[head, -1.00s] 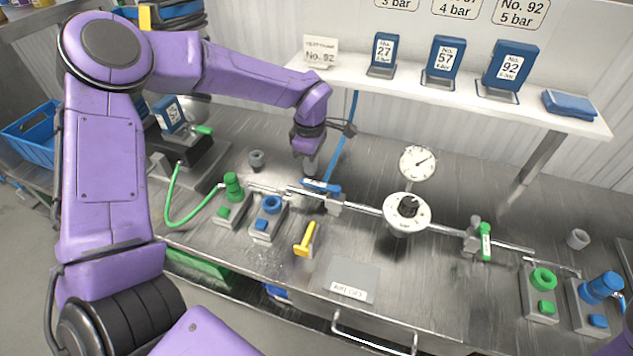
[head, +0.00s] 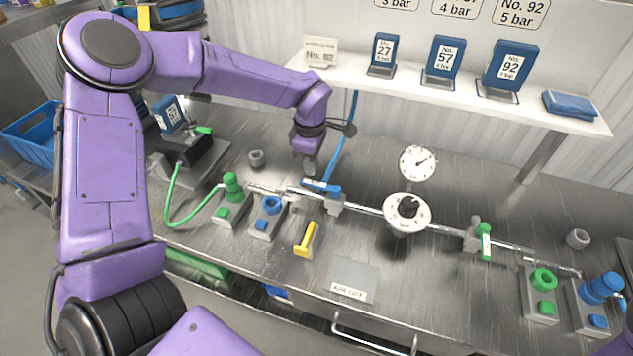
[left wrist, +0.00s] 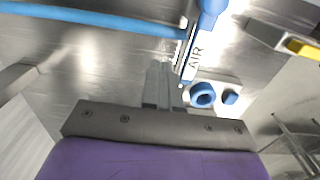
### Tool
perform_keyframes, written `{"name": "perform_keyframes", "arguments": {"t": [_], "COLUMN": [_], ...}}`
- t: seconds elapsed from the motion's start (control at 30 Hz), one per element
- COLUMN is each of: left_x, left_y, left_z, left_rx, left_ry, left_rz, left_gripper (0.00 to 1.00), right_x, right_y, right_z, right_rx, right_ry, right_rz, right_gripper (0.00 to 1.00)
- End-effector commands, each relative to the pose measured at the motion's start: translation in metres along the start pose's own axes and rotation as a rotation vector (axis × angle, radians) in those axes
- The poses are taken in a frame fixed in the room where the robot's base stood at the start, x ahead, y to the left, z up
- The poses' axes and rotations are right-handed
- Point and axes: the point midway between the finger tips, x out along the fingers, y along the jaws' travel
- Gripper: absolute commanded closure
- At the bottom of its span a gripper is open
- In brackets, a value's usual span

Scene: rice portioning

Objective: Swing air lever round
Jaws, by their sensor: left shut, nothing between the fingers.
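The blue air lever (head: 332,188) sits on the pipe at the centre left of the bench, near a grey valve block (head: 334,204). In the left wrist view the lever's blue end (left wrist: 212,8) and its white AIR label (left wrist: 195,57) show just right of the fingers. My left gripper (head: 309,172) points down just behind the lever, its fingers shut and empty. In the left wrist view the fingers (left wrist: 160,85) are close beside the label; I cannot tell whether they touch it. My right gripper is out of view.
A blue hose (head: 343,140) runs up behind the lever. A green button unit (head: 229,212), a blue-ringed one (head: 268,215) and a yellow handle (head: 307,239) stand in front. The bench behind the pipe is mostly clear.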

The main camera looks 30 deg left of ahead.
Motion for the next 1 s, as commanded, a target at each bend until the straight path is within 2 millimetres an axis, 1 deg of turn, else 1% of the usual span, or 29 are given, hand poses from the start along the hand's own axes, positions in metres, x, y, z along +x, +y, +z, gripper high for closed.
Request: {"name": "perform_keyframes", "arguments": {"t": [0.07,0.3,0.73,1.0], "left_x": [-0.001,-0.001,0.000,-0.001], "left_y": [-0.002,-0.019,-0.024,-0.043], "left_z": [0.000,0.000,0.000,0.001], "left_rx": [0.001,0.001,0.000,0.001], "left_ry": [0.000,0.000,0.000,-0.001], "left_rz": [0.000,0.000,-0.001,-0.001], "left_gripper": [1.00,1.00,1.00,1.00], "right_x": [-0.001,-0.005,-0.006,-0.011], "right_y": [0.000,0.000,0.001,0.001], "right_z": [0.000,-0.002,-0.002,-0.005], "right_rx": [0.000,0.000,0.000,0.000], "right_ry": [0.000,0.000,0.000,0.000], "right_rz": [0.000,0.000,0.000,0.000], "right_gripper": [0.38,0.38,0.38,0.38]}}
